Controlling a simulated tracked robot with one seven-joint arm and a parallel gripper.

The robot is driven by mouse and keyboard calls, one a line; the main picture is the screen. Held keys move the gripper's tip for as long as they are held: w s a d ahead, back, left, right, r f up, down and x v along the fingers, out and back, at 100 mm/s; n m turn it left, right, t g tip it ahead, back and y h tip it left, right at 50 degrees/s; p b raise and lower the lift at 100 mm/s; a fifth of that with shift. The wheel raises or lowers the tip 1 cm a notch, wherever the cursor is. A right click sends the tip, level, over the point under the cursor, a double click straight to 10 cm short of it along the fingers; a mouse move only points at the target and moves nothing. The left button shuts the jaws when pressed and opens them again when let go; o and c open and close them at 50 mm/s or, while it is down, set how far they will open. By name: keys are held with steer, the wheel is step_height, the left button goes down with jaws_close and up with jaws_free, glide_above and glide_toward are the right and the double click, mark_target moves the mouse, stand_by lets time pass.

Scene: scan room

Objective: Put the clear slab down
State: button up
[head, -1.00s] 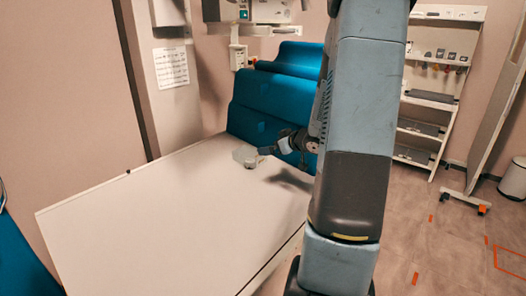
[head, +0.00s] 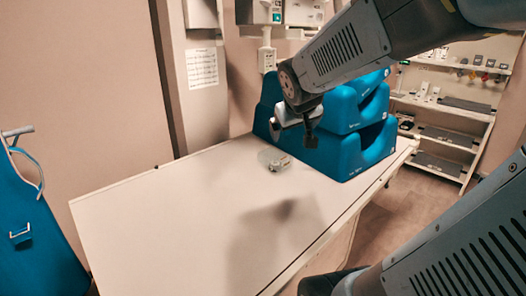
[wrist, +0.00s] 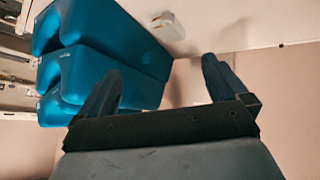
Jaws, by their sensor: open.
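The clear slab (head: 273,158) lies flat on the white table (head: 180,215), close to the blue foam blocks. It is see-through, with a small pale piece showing in or on it. My gripper (head: 296,132) is above and a little right of the slab in the head view, apart from it. In the wrist view my gripper (wrist: 162,68) has its two dark fingers wide apart with nothing between them. A small pale object (wrist: 168,26) on the table beyond the fingertips seems to be the slab, though its clear part is hard to make out.
Blue foam blocks (head: 345,130) are stacked at the table's far end, right beside my gripper. A wall unit (head: 265,50) hangs behind. Shelves (head: 445,120) stand at the back right. The near and left table top is clear.

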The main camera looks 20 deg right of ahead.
steer(key=s+a+g+y, duration=0.2)
steer(key=s+a, duration=0.6)
steer(key=s, duration=0.4)
steer(key=shift+s+a+r+y, duration=0.2)
steer(key=shift+s+a+y, duration=0.1)
steer(key=shift+y, duration=0.3)
stand_by(1.1)
